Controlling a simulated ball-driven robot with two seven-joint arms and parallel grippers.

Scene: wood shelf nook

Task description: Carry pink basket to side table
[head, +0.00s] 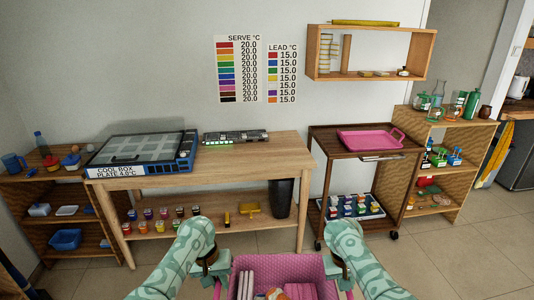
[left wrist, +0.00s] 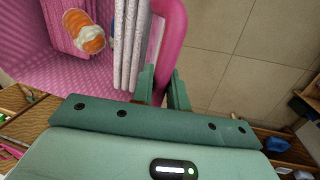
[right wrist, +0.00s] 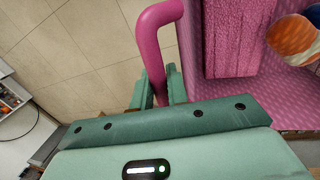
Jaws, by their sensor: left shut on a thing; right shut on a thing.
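The pink basket (head: 243,261) is at the bottom of the head view, in front of me, cut off by the frame's lower edge. It holds pink folded cloth, whitish striped rolls (left wrist: 127,45) and an orange-and-white round item (left wrist: 84,32). My left gripper (left wrist: 162,88) is shut on the basket's pink handle (left wrist: 170,35) on one side. My right gripper (right wrist: 157,88) is shut on the opposite handle (right wrist: 150,45). In the head view both hands flank the basket. No surface is labelled as the side table; a light wood table (head: 255,150) and a dark wheeled cart (head: 322,142) stand ahead.
The wood table carries a cool box (head: 140,152) and a dark panel (head: 236,137), with several small jars below. The cart holds a pink tray (head: 370,139) on top. Shelves with bottles (head: 462,105) stand right, another shelf left. Tiled floor (head: 465,260) is free at front right.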

